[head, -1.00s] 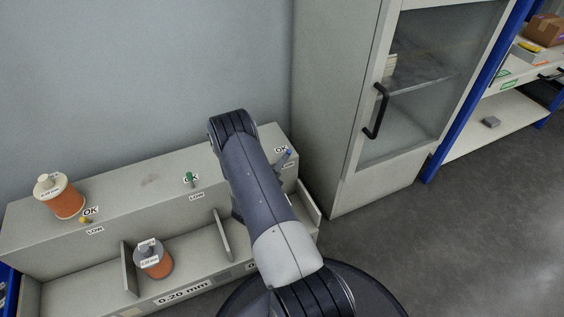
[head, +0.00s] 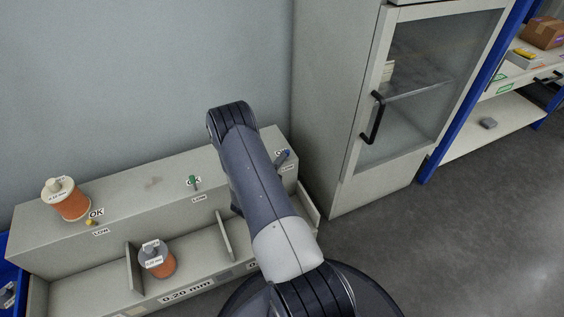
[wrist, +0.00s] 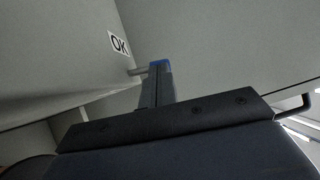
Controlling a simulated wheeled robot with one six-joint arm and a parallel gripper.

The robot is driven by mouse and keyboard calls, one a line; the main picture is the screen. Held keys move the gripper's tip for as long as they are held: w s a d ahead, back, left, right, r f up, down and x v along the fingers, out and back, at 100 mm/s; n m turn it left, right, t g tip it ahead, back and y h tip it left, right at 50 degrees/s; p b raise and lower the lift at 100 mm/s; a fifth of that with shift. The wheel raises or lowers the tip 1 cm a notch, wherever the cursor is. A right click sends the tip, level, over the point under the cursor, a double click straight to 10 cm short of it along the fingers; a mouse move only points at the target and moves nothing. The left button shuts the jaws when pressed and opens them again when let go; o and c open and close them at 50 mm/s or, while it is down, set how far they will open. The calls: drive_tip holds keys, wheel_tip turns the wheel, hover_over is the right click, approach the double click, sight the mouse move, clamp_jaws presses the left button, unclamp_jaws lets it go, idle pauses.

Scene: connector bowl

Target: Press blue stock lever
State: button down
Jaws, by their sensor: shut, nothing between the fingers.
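My gripper is shut with nothing held. The fingertips are at or very near the lever; I cannot tell whether they touch. In the head view my arm hides the gripper.
A green lever (head: 192,180) and a yellow lever (head: 91,222) sit farther left on the dispenser. One orange spool (head: 72,206) stands on top, another (head: 158,262) in a lower bay. A tall grey cabinet (head: 325,120) stands close on the right. Open floor lies beyond.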

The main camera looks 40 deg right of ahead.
drive_tip(key=n+y+p, duration=0.1)
drive_tip(key=w+r+n+p, duration=0.1)
drive_tip(key=shift+w+d+n+g+y, duration=0.15)
drive_tip(key=shift+d+n+g+y, duration=0.05)
drive_tip(key=shift+n+g+y, duration=0.2)
drive_tip(key=shift+f, duration=0.15)
drive_tip(key=r+p+v, duration=0.1)
drive_tip(key=p+v, duration=0.2)
drive_tip(key=v, duration=1.1)
drive_tip(key=shift+w+r, duration=0.25)
drive_tip(key=shift+r, duration=0.05)
drive_tip(key=shift+d, duration=0.1)
drive_tip(key=f+b+x, duration=0.1)
drive_tip(key=b+x, duration=0.2)
drive_tip(key=x, duration=0.7)
drive_tip(key=shift+s+a+f+m+t+h+b, duration=0.2)
drive_tip(key=shift+s+f+m+h+b, duration=0.3)
drive_tip(key=shift+f+m+h+b, duration=0.45)
drive_tip(key=shift+s+a+f+m+t+h+b, duration=0.15)
drive_tip(key=shift+s+f+m+h+b, duration=0.35)
drive_tip(key=shift+m, duration=0.75)
drive_tip(key=shift+s+a+f+m+t+h+b, duration=0.1)
drive_tip(key=shift+s+a+f+m+h+b, duration=0.1)
drive_tip(key=shift+s+f+m+h+b, duration=0.65)
drive_tip(key=shift+w+d+r+m, duration=0.1)
drive_tip(key=shift+w+r+m, duration=0.25)
